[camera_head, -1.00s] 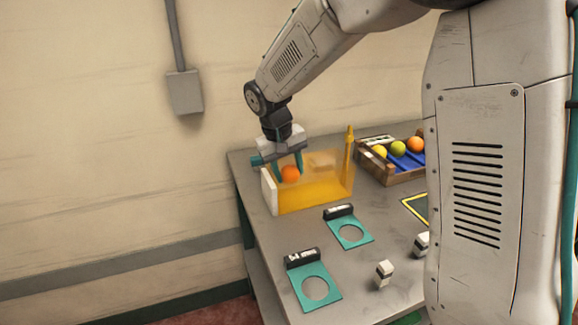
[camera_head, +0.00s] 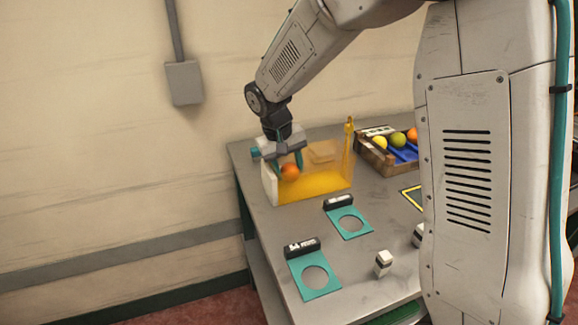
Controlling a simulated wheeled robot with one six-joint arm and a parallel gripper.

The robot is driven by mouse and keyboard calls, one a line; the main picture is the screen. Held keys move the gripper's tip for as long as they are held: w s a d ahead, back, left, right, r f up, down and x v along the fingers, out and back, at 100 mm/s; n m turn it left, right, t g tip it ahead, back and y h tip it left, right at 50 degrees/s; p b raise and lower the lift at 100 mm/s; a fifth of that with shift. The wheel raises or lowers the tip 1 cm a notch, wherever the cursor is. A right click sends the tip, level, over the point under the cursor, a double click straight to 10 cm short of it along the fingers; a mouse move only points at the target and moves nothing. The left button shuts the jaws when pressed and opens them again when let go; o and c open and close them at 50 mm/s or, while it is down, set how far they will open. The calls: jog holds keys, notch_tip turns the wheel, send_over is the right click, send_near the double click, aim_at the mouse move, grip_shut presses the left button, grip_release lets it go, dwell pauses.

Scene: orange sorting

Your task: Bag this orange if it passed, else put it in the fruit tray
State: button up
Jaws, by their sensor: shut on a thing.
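An orange (camera_head: 290,172) sits between the fingers of my gripper (camera_head: 289,167), which is shut on it. My gripper points down at the left end of a see-through yellow-orange bag or bin (camera_head: 318,187) on the table. I cannot tell whether the orange is inside its walls or just in front of or above them. The wooden fruit tray (camera_head: 374,158) stands behind to the right, with several round fruits and blue dividers. My arm column hides its right part.
Two teal plates with round holes lie on the grey table (camera_head: 266,211): one nearer (camera_head: 297,279), one farther (camera_head: 334,222), each with a black labelled block. A small white-and-black block (camera_head: 383,263) stands to their right. A yellow-edged dark mat (camera_head: 410,196) is partly hidden.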

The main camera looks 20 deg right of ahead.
jog(key=o, duration=1.1)
jog(key=shift+c, duration=0.2)
jog(key=shift+r, duration=0.1)
jog(key=shift+d+v, duration=0.3)
jog(key=shift+v, duration=1)
jog(key=shift+d+v, duration=0.3)
jog(key=shift+v, duration=0.95)
jog(key=shift+d+v, duration=0.25)
jog(key=shift+v, duration=1.05)
jog(key=shift+r, duration=0.15)
jog(key=s+d+r+y, duration=0.1)
jog(key=s+d+r, duration=0.1)
jog(key=s, duration=1.4)
jog(key=s+d+r+t+y, duration=0.1)
jog(key=s+r, duration=0.1)
jog(key=s, duration=1.4)
jog(key=shift+d+y, duration=0.3)
jog(key=shift+d, duration=0.05)
